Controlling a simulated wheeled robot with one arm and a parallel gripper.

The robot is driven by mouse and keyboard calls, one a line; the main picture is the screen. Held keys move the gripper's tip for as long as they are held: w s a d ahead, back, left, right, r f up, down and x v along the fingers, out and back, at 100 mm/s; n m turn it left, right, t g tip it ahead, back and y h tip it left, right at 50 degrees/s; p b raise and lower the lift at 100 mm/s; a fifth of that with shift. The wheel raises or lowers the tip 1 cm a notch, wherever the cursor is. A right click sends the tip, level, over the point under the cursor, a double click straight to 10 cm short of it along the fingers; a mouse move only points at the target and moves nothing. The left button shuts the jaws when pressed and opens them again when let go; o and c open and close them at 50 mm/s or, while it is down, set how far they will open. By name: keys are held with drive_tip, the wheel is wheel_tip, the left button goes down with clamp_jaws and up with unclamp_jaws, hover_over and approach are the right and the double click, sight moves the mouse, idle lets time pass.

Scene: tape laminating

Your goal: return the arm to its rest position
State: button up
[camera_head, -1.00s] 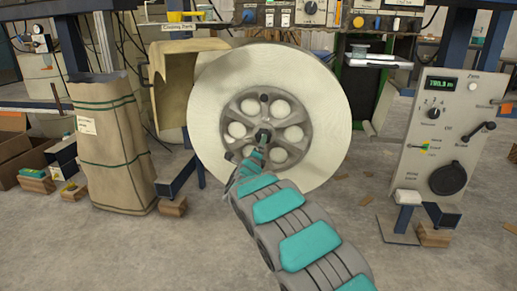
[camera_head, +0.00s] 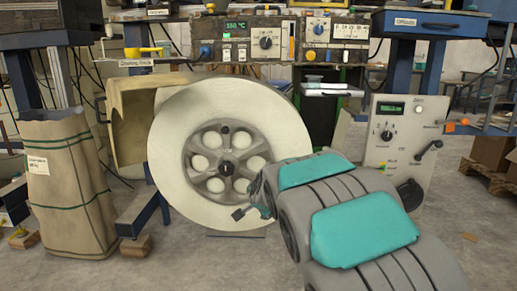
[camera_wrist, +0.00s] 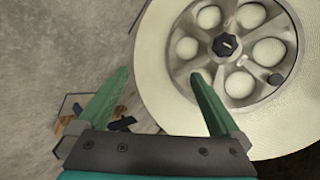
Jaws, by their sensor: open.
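My gripper (camera_wrist: 160,100) shows in the wrist view with its two green fingers spread wide and nothing between them. A large cream tape reel (camera_wrist: 160,60) with a grey spoked hub (camera_wrist: 228,46) fills the right of that view, behind the right finger. In the head view the reel (camera_head: 172,130) stands upright in the middle, its hub (camera_head: 226,160) bare. My arm, grey with teal pads, reaches in from the lower right and covers the reel's lower right edge. The fingers are mostly hidden by the arm in the head view.
A tall brown paper sack (camera_head: 70,195) stands at the left. A grey control box (camera_head: 400,140) with a green display stands right of the reel. A panel with knobs and gauges (camera_head: 280,42) runs behind. Bare concrete floor shows at the front left.

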drive_tip(key=s+d+f+n+g+h, duration=0.15)
drive_tip(key=s+d+n+g, duration=0.3)
drive_tip(key=s, duration=1.25)
drive_tip(key=s+d+f+n+g, duration=0.35)
drive_tip(key=s+d, duration=0.25)
drive_tip(key=s, duration=1.2)
drive_tip(key=s+d+f+n+g+h, duration=0.15)
drive_tip(key=s+d+n+g, duration=0.3)
drive_tip(key=s, duration=1.25)
wheel_tip(320, 180, up, 15)
drive_tip(key=y+p, duration=0.1)
drive_tip(key=p, duration=1.3)
drive_tip(key=shift+d+m+p, duration=0.15)
drive_tip(key=shift+m+p, duration=0.2)
drive_tip(key=shift+p, duration=0.05)
